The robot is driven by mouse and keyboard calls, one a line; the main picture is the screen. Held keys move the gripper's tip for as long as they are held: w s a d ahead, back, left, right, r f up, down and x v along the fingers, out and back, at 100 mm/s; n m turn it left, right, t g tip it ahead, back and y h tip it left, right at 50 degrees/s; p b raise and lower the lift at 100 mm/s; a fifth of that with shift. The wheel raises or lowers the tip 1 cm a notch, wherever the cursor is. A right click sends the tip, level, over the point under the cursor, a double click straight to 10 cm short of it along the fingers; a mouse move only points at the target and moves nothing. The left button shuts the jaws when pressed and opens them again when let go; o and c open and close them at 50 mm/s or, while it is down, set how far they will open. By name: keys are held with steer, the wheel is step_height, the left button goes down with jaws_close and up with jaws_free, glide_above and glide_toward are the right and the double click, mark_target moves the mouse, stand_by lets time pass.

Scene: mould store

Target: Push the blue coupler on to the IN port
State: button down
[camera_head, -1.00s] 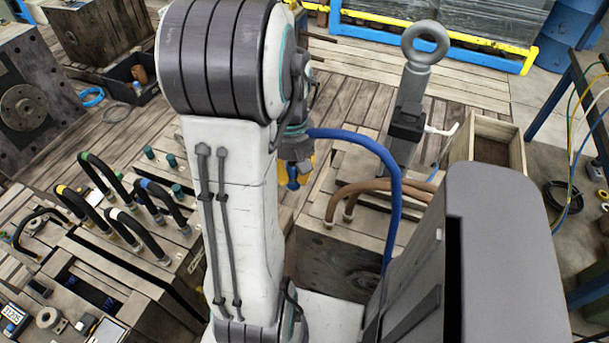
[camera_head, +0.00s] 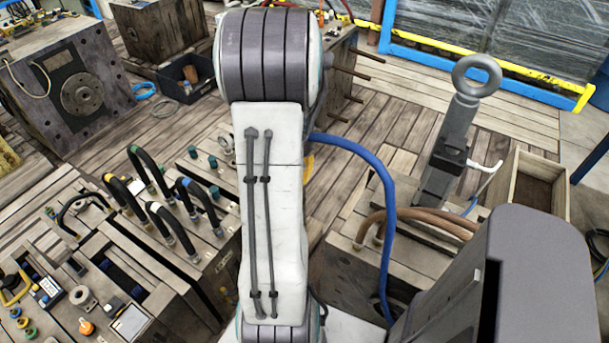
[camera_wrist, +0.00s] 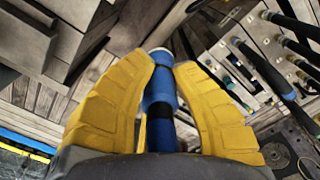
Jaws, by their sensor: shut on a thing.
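In the wrist view the yellow fingers of my gripper (camera_wrist: 169,62) are shut on the blue coupler (camera_wrist: 160,90), a blue cylinder with a dark band. In the head view my arm hides the coupler and nearly all of my gripper; only a sliver of yellow finger (camera_head: 309,166) shows. A blue hose (camera_head: 389,195) runs from behind my arm down to the right. The mould block (camera_head: 205,255) with short black hoses on colour-banded fittings stands left of my arm. It also shows at the upper right of the wrist view. I cannot make out which port is IN.
Brown hoses (camera_head: 400,224) loop over another mould block on the right, near a grey lifting eye (camera_head: 476,76). A wooden box (camera_head: 513,205) stands beside it. Bare plank floor (camera_head: 395,115) shows behind my arm.

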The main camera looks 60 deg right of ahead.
steer(key=w+d+p, duration=0.2)
steer(key=w+p, duration=0.3)
steer(key=w, duration=0.7)
steer(key=w+d+p, duration=0.2)
steer(key=w+p, duration=0.2)
steer(key=w, duration=0.7)
steer(key=f+b, duration=0.5)
steer(key=f, duration=0.2)
steer(key=f+b, duration=0.6)
steer(key=f, duration=0.2)
steer(key=f+b, duration=0.5)
steer(key=f, duration=0.3)
steer(key=shift+w+d+b, duration=0.15)
steer(key=shift+w+b, duration=0.1)
steer(key=shift+b, duration=0.15)
step_height(320, 180, down, 4)
steer(key=b, duration=0.4)
steer(key=shift+f+b, duration=0.5)
steer(key=shift+b, duration=0.15)
stand_by(1.7)
